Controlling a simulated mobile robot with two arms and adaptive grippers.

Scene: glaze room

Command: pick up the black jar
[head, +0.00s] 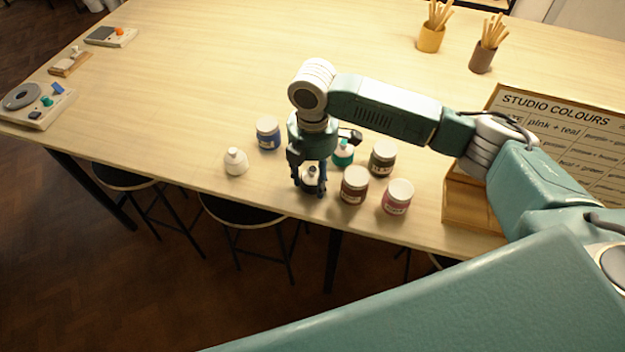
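My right gripper (309,190) points down close to the table's front edge, its two fingers spread. No plainly black jar shows. My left gripper is not in view.
A pink jar (397,197), a teal bottle (343,153), a blue jar (267,133) and a white bottle (236,162) stand around the gripper. A colour sign (575,135) is at the right. The table's middle is clear. Stools (245,212) stand below the front edge.

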